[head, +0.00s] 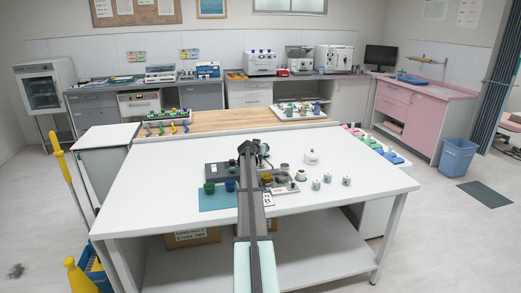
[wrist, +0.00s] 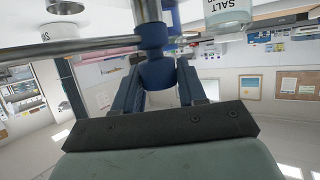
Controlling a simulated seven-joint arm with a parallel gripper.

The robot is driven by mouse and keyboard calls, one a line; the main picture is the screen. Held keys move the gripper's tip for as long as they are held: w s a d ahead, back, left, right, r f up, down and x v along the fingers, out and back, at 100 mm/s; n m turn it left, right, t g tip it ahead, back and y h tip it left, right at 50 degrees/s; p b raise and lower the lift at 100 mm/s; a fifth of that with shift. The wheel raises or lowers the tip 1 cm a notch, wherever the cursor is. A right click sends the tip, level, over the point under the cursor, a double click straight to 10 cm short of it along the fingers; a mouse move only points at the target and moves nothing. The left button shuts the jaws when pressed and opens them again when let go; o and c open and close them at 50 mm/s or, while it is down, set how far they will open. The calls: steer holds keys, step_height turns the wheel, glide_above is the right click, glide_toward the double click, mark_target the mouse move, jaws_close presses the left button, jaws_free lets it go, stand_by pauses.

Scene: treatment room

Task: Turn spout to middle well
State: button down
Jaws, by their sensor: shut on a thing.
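In the wrist view a silver spout pipe (wrist: 80,47) runs from the left edge to a blue swivel piece (wrist: 155,55). My gripper (wrist: 160,88) has its two blue fingers closed around the lower part of that blue piece. In the head view my gripper (head: 250,150) is over the far half of the white table, seen from behind, and my arm hides much of what is below it. A dark block (head: 217,171) lies just left of my arm. I cannot make out the wells or which one the spout faces.
A green cup (head: 209,188) and a blue cup (head: 231,186) stand by a teal mat (head: 217,202). Right of my arm are a grey cup (head: 284,168), a white pot (head: 311,157) and several small jars (head: 316,185). The white table's (head: 370,200) right end is clear.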

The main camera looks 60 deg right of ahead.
steer(key=shift+f+m+g, duration=0.1)
steer(key=shift+m+g, duration=0.9)
steer(key=shift+g, duration=0.1)
steer(key=shift+a+m+g, duration=0.1)
steer(key=shift+m+g, duration=0.2)
steer(key=shift+g, duration=0.1)
steer(key=c, duration=0.7)
jaws_free()
steer(key=v, duration=1.3)
steer(key=shift+a, duration=0.4)
